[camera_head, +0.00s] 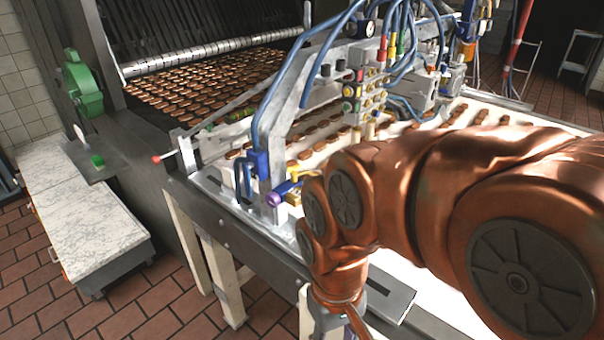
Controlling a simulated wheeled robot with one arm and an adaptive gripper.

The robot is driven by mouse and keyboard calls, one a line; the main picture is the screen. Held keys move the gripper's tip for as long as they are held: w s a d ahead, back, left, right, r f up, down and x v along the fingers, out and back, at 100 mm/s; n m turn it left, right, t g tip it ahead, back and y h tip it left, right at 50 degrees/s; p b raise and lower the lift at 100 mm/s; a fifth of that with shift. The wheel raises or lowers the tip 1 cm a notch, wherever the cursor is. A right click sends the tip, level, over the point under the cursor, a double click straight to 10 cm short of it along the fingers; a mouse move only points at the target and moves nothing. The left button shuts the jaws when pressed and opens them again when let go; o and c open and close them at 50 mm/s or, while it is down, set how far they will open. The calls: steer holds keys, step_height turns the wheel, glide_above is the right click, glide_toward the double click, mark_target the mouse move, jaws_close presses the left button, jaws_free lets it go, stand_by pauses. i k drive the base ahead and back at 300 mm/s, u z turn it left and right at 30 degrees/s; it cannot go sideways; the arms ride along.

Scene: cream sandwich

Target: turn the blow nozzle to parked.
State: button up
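A small nozzle-like fitting with a purple end (276,198) and a blue body sits at the near edge of the conveyor machine, beside a yellowish block (294,198). It looks like the blow nozzle, but I cannot be sure, and its setting cannot be read. My copper-coloured arm reaches in from the right and bends down in front of the machine, just right of this fitting. My wrist is low at the bottom centre, apart from the fitting. The fingers of my gripper do not show, so what they hold cannot be seen.
The conveyor's metal frame (250,228) carries rows of brown biscuits (215,80). Blue hoses (310,60) and a valve block (368,95) stand above it. A red-tipped rod (156,159) sticks out left. A marble-topped bench (85,205) stands left; tiled floor (110,310) lies between.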

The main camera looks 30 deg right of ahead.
mark_target(293, 170)
steer(key=k, duration=1)
steer(key=u, duration=1.65)
steer(key=i, duration=1.15)
steer(key=z, duration=1.9)
